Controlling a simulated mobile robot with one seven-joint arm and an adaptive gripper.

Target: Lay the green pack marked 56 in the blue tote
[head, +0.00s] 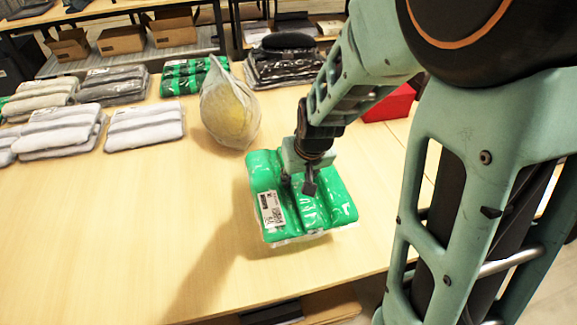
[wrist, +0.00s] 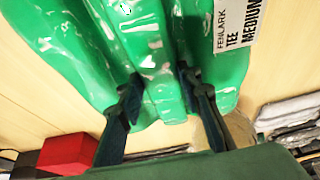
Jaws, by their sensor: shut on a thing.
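A green pack (head: 338,200) in clear wrap with a white label is in my gripper (head: 298,182) at the front middle of the table. In the wrist view the same green pack (wrist: 60,45) sits between my two fingers (wrist: 158,88), which pinch a fold of it. Its label reads FENLARK TEE MEDIUM in part; I cannot read a 56. The pack looks held a little above the table, with a shadow to its left. No blue tote shows in either view.
A clear bag with yellow contents (head: 230,108) stands behind the pack. Grey and white packs (head: 145,125) and another green pack (head: 180,77) lie at back left, dark folded clothes (head: 280,65) behind. A red box (head: 390,104) is at right. The table's front left (head: 90,240) is clear.

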